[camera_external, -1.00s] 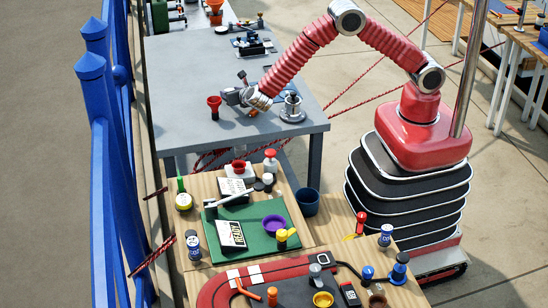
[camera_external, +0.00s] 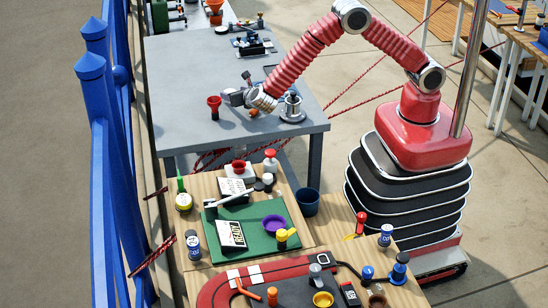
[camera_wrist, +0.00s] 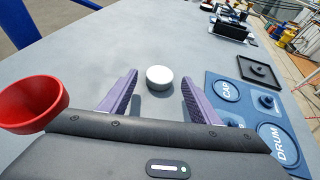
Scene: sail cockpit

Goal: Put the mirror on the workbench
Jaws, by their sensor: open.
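My gripper (camera_external: 230,97) is low over the grey metal workbench (camera_external: 185,65), with its purple fingers open and empty. In the wrist view, the gripper (camera_wrist: 159,75) has a small pale round disc (camera_wrist: 159,79) ahead between its fingers, lying on the grey top; neither finger appears to touch it. I cannot tell whether this disc is the mirror, and no other thing in view is clearly a mirror.
A red funnel-like cup (camera_external: 214,106) stands close to my gripper's left; it also shows in the wrist view (camera_wrist: 32,102). A metal stand (camera_external: 292,109) is to the right. A blue mat (camera_wrist: 235,95) marked CAP and DRUM lies right in the wrist view.

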